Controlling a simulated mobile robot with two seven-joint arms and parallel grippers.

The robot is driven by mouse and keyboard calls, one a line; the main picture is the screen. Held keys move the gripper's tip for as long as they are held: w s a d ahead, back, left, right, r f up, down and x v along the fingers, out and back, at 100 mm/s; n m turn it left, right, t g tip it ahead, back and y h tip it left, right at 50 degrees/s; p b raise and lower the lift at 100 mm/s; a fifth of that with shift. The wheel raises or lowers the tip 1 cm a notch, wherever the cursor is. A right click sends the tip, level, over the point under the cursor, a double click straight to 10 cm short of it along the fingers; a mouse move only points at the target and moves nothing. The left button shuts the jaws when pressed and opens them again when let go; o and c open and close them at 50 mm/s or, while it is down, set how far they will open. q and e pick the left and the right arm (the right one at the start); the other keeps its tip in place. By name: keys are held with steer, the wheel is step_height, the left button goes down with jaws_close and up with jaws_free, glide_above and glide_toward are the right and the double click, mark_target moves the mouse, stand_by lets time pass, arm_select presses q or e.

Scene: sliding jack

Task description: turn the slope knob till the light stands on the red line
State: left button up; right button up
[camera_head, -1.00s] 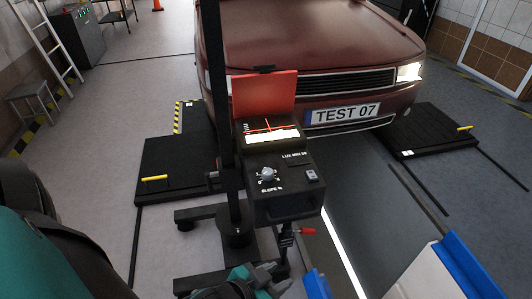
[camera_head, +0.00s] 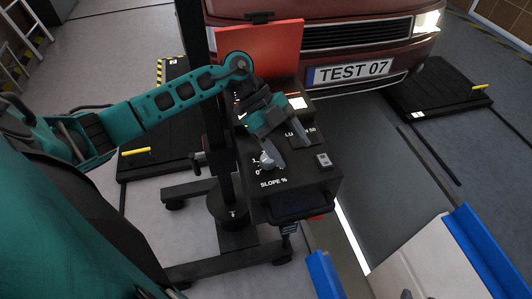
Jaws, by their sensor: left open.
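The black headlight tester box (camera_head: 322,187) stands in front of the car with its red lid (camera_head: 262,45) raised. The pale slope knob (camera_head: 267,160) sits on its top face, above the "SLOPE %" label. My left gripper (camera_head: 289,151) is over the box with its fingers apart and pointing down toward the knob. One finger is right beside the knob; I cannot tell if it touches. The gripper covers most of the screen; a bright patch (camera_head: 297,102) shows at its right end.
The red car (camera_head: 345,30) stands close behind the box. A black post (camera_head: 212,120) rises left of the box from a wheeled base (camera_head: 200,188). Black plates lie both sides, the right one (camera_head: 435,90) clear. A white, blue-edged block (camera_head: 425,270) is at bottom right.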

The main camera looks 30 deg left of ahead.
mark_target(267, 158)
arm_select(q)
steer(key=a+y, duration=0.1)
steer(key=a, duration=0.1)
steer(key=a+n+y, duration=0.1)
steer(key=a+y, duration=0.1)
steer(key=a, duration=0.1)
steer(key=a+n+y, duration=0.1)
steer(key=a, duration=0.2)
steer(key=shift+w+a+f+g+b, duration=0.25)
steer(key=shift+w+f+g+b, duration=0.05)
steer(key=shift+f, duration=0.1)
steer(key=x, duration=0.6)
steer(key=shift+d+f+b, duration=0.1)
steer(key=shift+f+b, duration=0.25)
steer(key=shift+b, duration=0.05)
steer(key=c, duration=1.1)
steer(key=shift+o, duration=0.2)
